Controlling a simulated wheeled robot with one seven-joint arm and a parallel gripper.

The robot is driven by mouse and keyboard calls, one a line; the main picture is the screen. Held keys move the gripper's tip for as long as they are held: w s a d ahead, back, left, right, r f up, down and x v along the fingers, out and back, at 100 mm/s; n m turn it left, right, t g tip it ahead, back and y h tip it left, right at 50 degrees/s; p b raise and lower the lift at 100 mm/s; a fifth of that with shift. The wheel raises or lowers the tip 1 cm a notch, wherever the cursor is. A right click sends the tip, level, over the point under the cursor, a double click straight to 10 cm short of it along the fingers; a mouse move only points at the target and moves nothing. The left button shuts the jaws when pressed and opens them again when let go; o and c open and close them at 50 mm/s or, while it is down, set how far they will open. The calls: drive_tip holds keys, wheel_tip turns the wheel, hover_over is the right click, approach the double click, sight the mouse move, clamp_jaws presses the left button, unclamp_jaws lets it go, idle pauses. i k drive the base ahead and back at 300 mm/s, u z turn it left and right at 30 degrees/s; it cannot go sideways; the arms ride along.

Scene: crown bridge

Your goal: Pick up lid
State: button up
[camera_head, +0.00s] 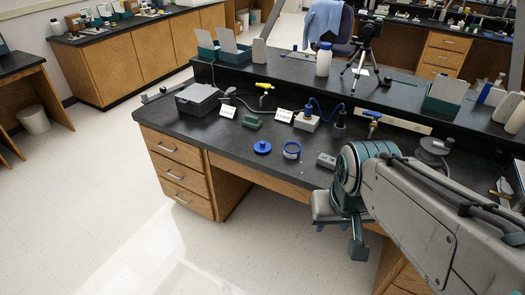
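A round blue lid (262,147) with a raised knob lies on the black bench top, near its front edge. Just right of it stands a small clear dish with a blue rim (292,151); the two are apart. My gripper (340,240) is to the right of and nearer than the lid, in front of the bench's front edge in the picture. Its two teal fingers are apart, and nothing shows between them. My arm hides part of the bench at the right.
A small grey block (326,160) sits right of the dish. Behind are a green block (252,122), white label cards (227,111), a grey box (198,99) and a device with a blue cable (306,122). The bench left of the lid is clear.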

sight(261, 147)
drive_tip(key=z, duration=0.5)
drive_tip(key=k, duration=0.15)
drive_tip(key=u, duration=1.45)
drive_tip(key=i, duration=1.45)
drive_tip(key=z, duration=0.95)
drive_tip(key=i, duration=0.3)
drive_tip(key=z, duration=0.4)
